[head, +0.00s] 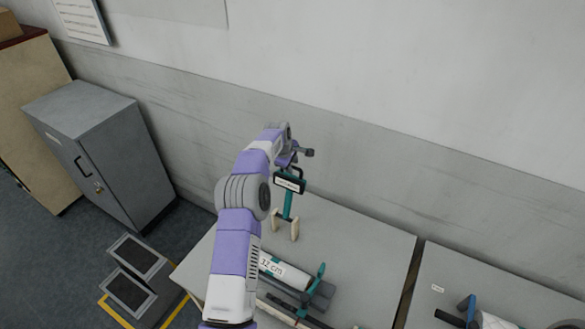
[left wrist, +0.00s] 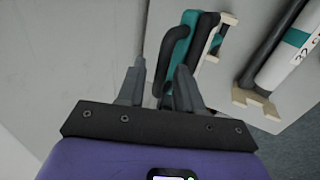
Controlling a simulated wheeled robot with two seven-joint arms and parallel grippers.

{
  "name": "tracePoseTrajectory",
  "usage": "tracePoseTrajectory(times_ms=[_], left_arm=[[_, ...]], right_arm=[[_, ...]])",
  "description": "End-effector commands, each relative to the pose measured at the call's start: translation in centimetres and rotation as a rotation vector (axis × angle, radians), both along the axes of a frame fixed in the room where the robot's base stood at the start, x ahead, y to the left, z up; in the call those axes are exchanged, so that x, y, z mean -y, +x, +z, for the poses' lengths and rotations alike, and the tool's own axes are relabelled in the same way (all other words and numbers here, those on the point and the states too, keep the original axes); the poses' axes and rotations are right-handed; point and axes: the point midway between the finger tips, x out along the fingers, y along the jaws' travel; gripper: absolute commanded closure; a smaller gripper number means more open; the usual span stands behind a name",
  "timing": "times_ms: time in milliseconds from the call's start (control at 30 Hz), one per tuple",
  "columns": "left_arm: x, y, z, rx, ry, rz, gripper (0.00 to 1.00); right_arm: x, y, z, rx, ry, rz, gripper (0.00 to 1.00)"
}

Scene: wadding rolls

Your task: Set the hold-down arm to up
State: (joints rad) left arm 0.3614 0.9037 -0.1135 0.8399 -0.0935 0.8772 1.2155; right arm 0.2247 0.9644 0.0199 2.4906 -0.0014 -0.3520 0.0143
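The hold-down arm is a teal bar (head: 288,205) rising from cream blocks on the table, with a black label plate at its upper end. It looks raised, though its exact angle is hard to tell. In the left wrist view the teal bar (left wrist: 178,50) shows with a dark curved handle (left wrist: 164,62) beside it. My left gripper (head: 301,158) is at the top of the bar. Its fingers (left wrist: 160,88) stand apart around the handle, with a visible gap at the left finger. My right gripper is not in view.
A white roll labelled 32 cm (head: 284,269) lies in front on the grey table (head: 370,245). A second table (head: 490,285) with another roll stands to the right. A grey cabinet (head: 105,150) is at the left. The wall is close behind.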

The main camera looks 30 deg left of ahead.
Motion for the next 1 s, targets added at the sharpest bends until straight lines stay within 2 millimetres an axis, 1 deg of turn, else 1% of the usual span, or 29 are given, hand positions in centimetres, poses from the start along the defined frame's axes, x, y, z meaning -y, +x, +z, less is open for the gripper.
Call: tracePoseTrajectory(times_ms=[33, 200, 333, 500, 1000], left_arm=[[0.0, -0.3, 0.9, 0.005, 0.001, 0.000, 0.65], [0.2, -1.2, 3.3, 0.007, 0.001, 0.000, 0.65], [0.2, -1.7, 4.3, 0.008, 0.000, 0.001, 0.65], [0.3, -1.9, 4.7, 0.006, -0.001, 0.001, 0.65], [0.2, -1.8, 4.7, 0.008, 0.000, 0.001, 0.65]], right_arm=[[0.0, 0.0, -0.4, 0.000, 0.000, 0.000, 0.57], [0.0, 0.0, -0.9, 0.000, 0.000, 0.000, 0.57], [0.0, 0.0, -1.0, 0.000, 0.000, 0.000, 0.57], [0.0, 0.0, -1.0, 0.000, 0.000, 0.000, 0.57], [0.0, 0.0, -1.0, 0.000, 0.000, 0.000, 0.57]])
